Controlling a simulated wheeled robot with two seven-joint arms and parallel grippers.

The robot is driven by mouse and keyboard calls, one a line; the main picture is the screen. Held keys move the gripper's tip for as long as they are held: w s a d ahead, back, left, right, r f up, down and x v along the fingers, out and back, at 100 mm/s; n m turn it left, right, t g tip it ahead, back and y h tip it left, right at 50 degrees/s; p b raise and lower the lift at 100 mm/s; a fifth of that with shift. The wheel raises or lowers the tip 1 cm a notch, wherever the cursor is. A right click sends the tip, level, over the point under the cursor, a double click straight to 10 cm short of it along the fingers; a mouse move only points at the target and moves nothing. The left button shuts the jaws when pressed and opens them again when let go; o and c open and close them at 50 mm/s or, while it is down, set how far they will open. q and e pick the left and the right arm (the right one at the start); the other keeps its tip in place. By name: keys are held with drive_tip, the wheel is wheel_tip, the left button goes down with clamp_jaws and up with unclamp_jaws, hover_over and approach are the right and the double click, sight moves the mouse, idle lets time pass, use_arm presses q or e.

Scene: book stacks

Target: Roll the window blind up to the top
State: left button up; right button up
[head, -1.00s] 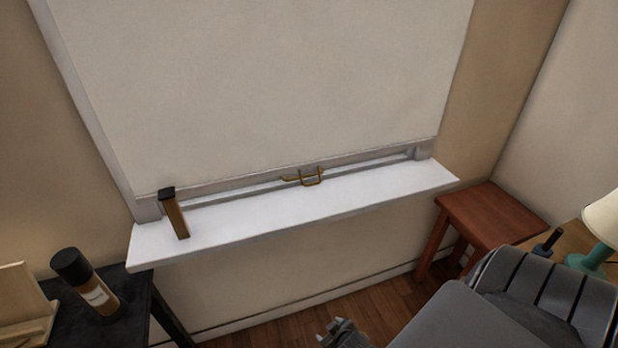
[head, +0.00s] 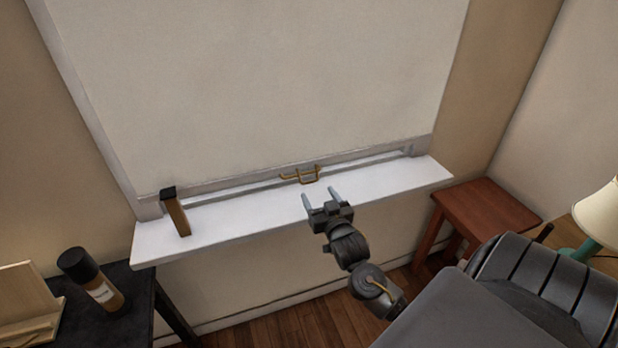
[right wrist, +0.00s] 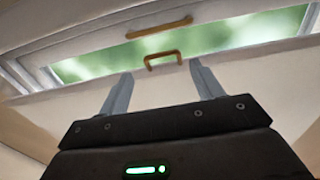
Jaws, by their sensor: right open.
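The pale window blind (head: 270,80) hangs down over nearly all of the window, with a narrow gap between its lower edge and the white sill. A brass handle (head: 302,175) sits at the middle of its bottom edge. In the right wrist view a brass bar (right wrist: 159,28) and a brass loop (right wrist: 163,58) show, with green outdoors behind the gap. My right gripper (head: 320,200) is open and empty, its fingers pointing at the handle from just in front of the sill, apart from it. In the right wrist view its two fingers (right wrist: 160,88) are spread below the loop. My left gripper is not in view.
A brown block with a black top (head: 175,211) stands on the left of the sill (head: 250,217). A dark table (head: 130,292) with a bottle (head: 90,280) is at lower left. A red-brown stool (head: 487,208) and a lamp (head: 600,215) are at right.

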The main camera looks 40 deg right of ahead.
sight(311, 182)
drive_tip(key=p+x, duration=0.1)
drive_tip(key=x, duration=0.8)
drive_tip(key=shift+w+d, duration=0.1)
drive_tip(key=shift+w, duration=0.05)
drive_tip(key=c, duration=1.1)
